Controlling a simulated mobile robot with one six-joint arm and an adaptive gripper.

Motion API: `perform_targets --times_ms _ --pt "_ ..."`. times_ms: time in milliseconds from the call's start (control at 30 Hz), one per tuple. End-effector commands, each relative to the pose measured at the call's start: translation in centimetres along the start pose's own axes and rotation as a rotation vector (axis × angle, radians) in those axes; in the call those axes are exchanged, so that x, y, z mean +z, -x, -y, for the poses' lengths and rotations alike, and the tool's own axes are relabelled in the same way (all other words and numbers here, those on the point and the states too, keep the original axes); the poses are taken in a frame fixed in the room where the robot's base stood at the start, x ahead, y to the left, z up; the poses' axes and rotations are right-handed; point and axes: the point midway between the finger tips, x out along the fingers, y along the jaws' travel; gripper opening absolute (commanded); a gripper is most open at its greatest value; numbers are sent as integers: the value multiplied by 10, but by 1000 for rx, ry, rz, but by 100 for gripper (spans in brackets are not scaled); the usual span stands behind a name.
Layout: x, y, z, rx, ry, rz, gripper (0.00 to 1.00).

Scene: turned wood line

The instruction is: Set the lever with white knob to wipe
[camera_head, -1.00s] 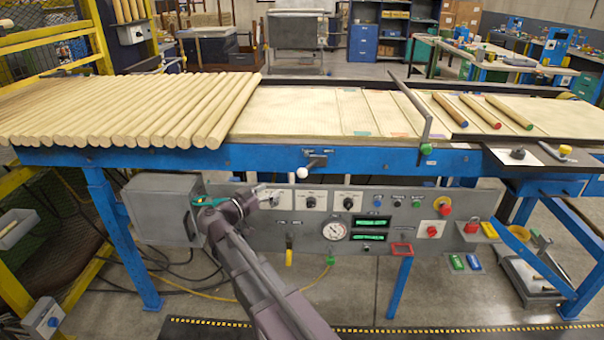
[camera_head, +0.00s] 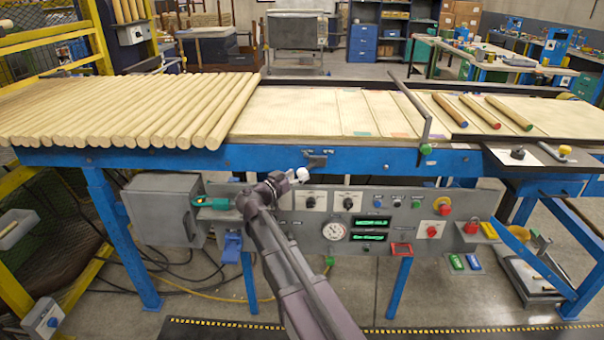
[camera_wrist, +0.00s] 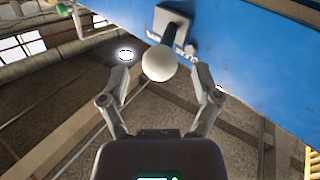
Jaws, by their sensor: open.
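The lever's white knob (camera_head: 302,174) hangs below its dark mount (camera_head: 316,160) on the front of the blue table frame. In the wrist view the white knob (camera_wrist: 159,64) is large and central, on a short dark stem from a grey mount (camera_wrist: 173,22). My gripper (camera_head: 292,176) is right at the knob in the head view. In the wrist view my gripper (camera_wrist: 163,75) is open, one finger on each side of the knob, with visible gaps. The markings beside the mount are too small to read.
A grey control panel (camera_head: 400,233) with dials, buttons and a gauge (camera_head: 333,231) hangs below the table. Wooden rods (camera_head: 130,112) cover the table's left part. A green-knobbed lever (camera_head: 425,149) stands to the right. My arm covers part of the panel.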

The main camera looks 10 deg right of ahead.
Motion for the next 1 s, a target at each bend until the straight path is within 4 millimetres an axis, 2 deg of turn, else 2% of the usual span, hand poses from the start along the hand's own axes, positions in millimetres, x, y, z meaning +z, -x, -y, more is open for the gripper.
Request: perform_targets --times_ms 233,600,667,867,900,1000 --pt "0 -20 0 0 0 0 81" --pt "0 -22 0 -1 0 0 81" --pt "0 -22 0 -1 0 0 66" --pt "0 -22 0 -1 0 0 7" --pt "0 -22 0 -1 0 0 0" --pt "0 -22 0 -1 0 0 0"
